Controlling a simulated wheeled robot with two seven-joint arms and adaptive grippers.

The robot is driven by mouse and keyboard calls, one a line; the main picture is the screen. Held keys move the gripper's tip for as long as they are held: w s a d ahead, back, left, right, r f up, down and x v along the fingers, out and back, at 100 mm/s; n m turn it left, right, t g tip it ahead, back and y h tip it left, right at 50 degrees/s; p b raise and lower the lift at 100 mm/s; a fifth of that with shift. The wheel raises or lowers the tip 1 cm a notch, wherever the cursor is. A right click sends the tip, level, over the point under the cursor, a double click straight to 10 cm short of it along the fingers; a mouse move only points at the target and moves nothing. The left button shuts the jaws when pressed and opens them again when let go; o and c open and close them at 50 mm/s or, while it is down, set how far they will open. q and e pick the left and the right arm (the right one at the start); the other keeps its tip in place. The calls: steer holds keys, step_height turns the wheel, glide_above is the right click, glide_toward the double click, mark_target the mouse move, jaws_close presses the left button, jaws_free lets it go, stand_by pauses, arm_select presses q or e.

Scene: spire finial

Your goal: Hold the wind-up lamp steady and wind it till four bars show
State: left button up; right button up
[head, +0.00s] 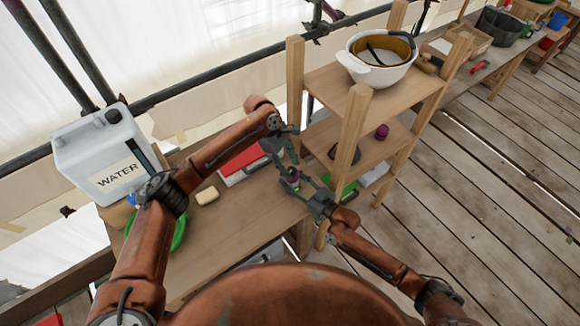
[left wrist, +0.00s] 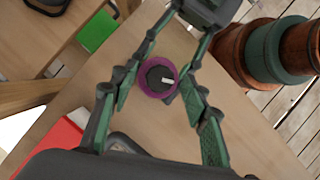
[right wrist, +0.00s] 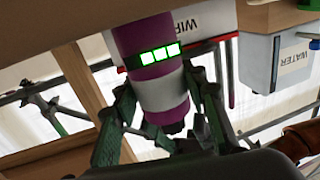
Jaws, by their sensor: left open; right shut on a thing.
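The wind-up lamp is a small purple cylinder (right wrist: 140,36) with a pale band and a dark strip. In the right wrist view three bright green bars show on the strip. My right gripper (right wrist: 162,98) is shut on the lamp's body and holds it. In the left wrist view I look down on the lamp's purple rim (left wrist: 146,84) and its dark round knob with a white mark. My left gripper (left wrist: 157,88) is open, its fingers on either side of the knob. In the head view the lamp (head: 291,180) is small and partly hidden by both grippers (head: 286,168).
A wooden shelf (head: 350,130) with white and yellow bowls stands close to the right. The bench front is mostly clear.

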arm_select(q)
steer(key=shift+f, duration=0.1)
steer(key=shift+c, duration=0.3)
jaws_close()
